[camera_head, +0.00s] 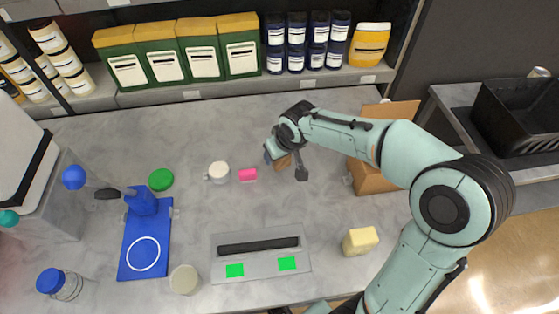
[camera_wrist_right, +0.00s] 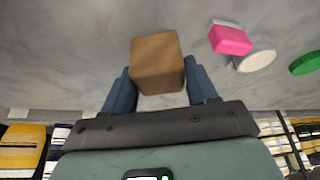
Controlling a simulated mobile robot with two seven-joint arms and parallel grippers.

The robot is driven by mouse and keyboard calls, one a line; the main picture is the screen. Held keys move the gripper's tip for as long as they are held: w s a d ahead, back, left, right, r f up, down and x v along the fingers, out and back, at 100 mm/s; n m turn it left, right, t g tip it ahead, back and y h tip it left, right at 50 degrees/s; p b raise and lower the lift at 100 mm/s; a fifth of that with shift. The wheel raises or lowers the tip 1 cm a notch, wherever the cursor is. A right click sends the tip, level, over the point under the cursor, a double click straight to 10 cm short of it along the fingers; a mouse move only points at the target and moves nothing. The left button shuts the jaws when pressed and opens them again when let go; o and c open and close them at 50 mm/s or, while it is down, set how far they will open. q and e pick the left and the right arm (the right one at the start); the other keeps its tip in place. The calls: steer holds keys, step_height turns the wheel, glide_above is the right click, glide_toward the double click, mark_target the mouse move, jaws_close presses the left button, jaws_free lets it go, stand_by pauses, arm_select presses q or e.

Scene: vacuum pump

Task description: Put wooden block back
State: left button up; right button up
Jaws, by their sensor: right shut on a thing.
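The brown wooden block (camera_head: 283,162) is by my right gripper over the middle of the grey table. In the right wrist view the wooden block (camera_wrist_right: 157,62) sits between the two blue fingers. My right gripper (camera_wrist_right: 160,82) is shut on it. My right gripper (camera_head: 276,152) in the head view is partly covered by its own wrist. I cannot tell whether the block touches the table. My left gripper is not in view.
A pink block (camera_head: 248,174) and a white round piece (camera_head: 218,172) lie left of my right gripper. An open cardboard box (camera_head: 366,178) stands right, partly behind my arm. A pale yellow block (camera_head: 360,241) is at the front right. A grey panel (camera_head: 262,270) lies in front.

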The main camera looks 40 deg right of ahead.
mark_target(279, 162)
steer(key=shift+f, duration=1.8)
steer(key=shift+f, duration=0.1)
steer(key=shift+f+b, duration=0.1)
steer(key=shift+b, duration=0.25)
steer(key=o, duration=1.1)
steer(key=shift+r, duration=0.5)
steer(key=p+v, duration=0.1)
steer(key=v, duration=1)
steer(key=shift+s+r, duration=0.15)
steer(key=shift+r, duration=0.1)
